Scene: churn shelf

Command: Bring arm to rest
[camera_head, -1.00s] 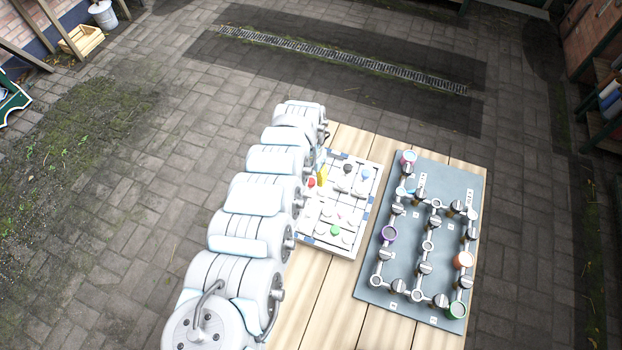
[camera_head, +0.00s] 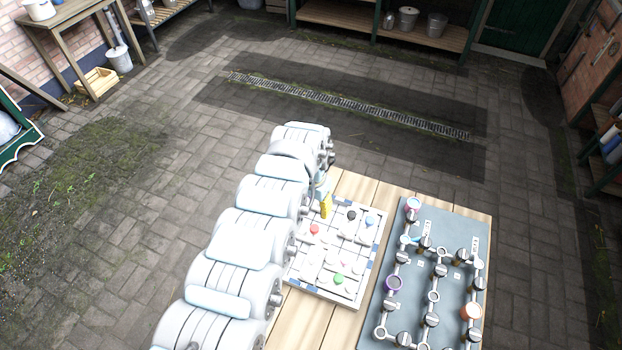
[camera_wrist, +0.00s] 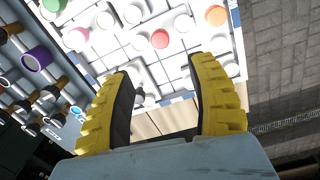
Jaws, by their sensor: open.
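My gripper (camera_wrist: 162,105) shows in the wrist view as two yellow, ribbed fingers with dark inner pads. The fingers stand apart with nothing between them. In the head view a yellow part of my gripper (camera_head: 326,206) shows at the far end of my white arm, by the back left part of the white board. The arm hides most of the gripper there. The arm reaches along the left side of the wooden table (camera_head: 296,318).
A white gridded board (camera_head: 352,286) with several white, red, green, black and blue pieces lies on the table. Right of it lies a grey panel (camera_head: 412,275) with pipes, valves and coloured rings. Paved floor (camera_head: 120,225) is clear left of the arm.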

